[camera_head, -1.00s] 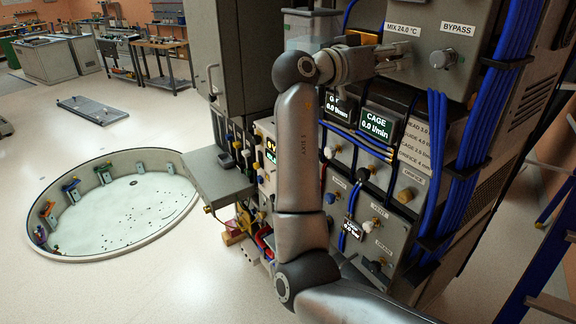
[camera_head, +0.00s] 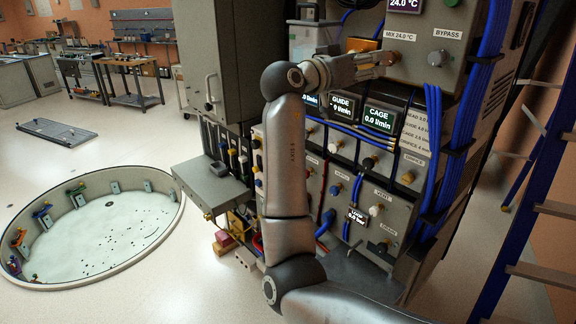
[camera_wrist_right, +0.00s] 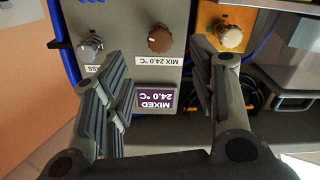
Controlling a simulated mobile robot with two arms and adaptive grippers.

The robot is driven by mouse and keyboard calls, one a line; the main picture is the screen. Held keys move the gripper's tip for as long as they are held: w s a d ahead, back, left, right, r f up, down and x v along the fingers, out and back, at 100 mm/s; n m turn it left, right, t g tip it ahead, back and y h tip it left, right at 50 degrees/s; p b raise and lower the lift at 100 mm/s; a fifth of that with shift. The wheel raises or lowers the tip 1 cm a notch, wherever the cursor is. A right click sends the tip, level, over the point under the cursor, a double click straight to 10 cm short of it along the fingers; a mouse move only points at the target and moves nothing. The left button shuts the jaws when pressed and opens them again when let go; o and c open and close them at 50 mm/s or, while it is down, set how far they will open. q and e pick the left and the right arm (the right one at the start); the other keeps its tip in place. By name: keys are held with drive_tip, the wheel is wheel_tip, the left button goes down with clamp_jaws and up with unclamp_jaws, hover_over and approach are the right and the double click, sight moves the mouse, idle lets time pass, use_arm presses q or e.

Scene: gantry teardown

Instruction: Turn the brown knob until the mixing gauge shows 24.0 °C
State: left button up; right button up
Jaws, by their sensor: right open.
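The brown knob (camera_wrist_right: 160,39) sits on the grey panel in the right wrist view, which is upside down. It stands beyond my right gripper's fingers, between their lines and apart from them. The mixing gauge (camera_wrist_right: 157,99) is a small purple display reading MIXED 24.0 °C. Its lower part also shows at the top of the head view (camera_head: 405,5), reading 24.0 °C. My right gripper (camera_wrist_right: 160,72) is open and empty. In the head view it (camera_head: 388,60) is at the panel below the MIX 24.0 °C label and hides the knob. My left gripper is not in view.
The grey bypass knob (camera_wrist_right: 90,46) is beside the brown knob, and a cream knob (camera_wrist_right: 230,38) sits on a yellow plate on the other side. Blue hoses (camera_head: 480,100) run down the panel. A round pit (camera_head: 90,235) and open floor lie left.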

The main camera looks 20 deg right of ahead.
drive_tip(key=w+a+f+n+t+y, duration=0.1)
drive_tip(key=w+a+f+n+t, duration=0.1)
drive_tip(key=f, duration=0.7)
drive_tip(key=w+a+f+n+t+y+b, duration=0.1)
drive_tip(key=w+f+n, duration=0.3)
drive_tip(key=f, duration=0.5)
drive_tip(key=w+a+f+n+t+y+b, duration=0.1)
drive_tip(key=w+a+f+n+t+y, duration=0.1)
drive_tip(key=w+f, duration=0.4)
drive_tip(key=shift+w+a+f+n+t+y, duration=0.35)
drive_tip(key=shift+a+f+n+y, duration=0.55)
drive_tip(key=shift+f, duration=1.2)
drive_tip(key=shift+s+a, duration=0.1)
drive_tip(key=shift+r, duration=0.1)
